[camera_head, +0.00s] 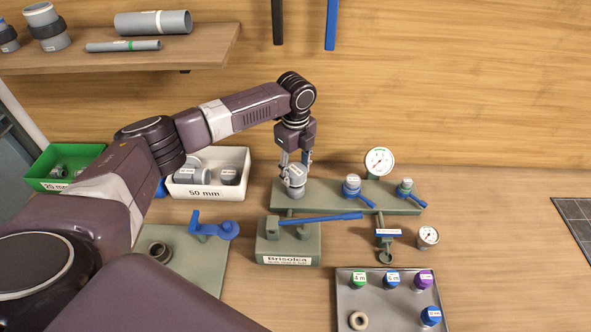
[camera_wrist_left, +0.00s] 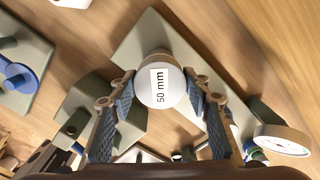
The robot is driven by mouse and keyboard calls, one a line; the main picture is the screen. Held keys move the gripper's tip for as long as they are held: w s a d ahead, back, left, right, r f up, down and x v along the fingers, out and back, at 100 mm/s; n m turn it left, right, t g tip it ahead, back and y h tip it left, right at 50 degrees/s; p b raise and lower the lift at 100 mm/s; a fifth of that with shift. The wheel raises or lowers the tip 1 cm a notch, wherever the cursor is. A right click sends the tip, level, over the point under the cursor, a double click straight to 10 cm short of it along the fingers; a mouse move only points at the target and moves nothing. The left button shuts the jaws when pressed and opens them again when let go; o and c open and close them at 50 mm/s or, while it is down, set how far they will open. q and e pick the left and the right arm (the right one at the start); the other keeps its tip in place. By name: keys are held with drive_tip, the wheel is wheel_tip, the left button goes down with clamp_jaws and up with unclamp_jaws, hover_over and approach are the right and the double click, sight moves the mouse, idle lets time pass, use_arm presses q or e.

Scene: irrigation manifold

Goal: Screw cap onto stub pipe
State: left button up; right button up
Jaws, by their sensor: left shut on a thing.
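A light grey cap with a white "50 mm" label (camera_wrist_left: 158,84) sits between the blue-padded fingers of my left gripper (camera_wrist_left: 160,105). In the head view the cap (camera_head: 297,172) is at the left end of the green-grey manifold board (camera_head: 335,195). My left gripper (camera_head: 294,160) reaches down from above and is shut on the cap. A grey stub pipe (camera_head: 298,190) shows just under the cap, upright on the board. The cap is over the pipe; how far it is seated, or whether threads engage, I cannot tell. My right gripper is not in view.
Two valved outlets (camera_head: 352,186) and a gauge (camera_head: 379,162) stand farther right on the manifold. A blue-handled press (camera_head: 289,246) is in front. A white "50 mm" bin (camera_head: 208,193) and green bin (camera_head: 66,182) stand left. A metal tray (camera_head: 392,310) holds coloured caps.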

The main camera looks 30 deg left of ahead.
use_arm(q)
drive_tip(key=shift+f, duration=0.4)
idle(0.4)
drive_tip(key=shift+f, duration=1.45)
idle(0.9)
drive_tip(key=o, duration=0.6)
drive_tip(key=c, duration=0.7)
drive_tip(key=m, duration=0.4)
drive_tip(key=shift+m, duration=0.3)
drive_tip(key=shift+c, duration=0.2)
drive_tip(key=shift+b, duration=0.3)
drive_tip(key=shift+m, duration=2.3)
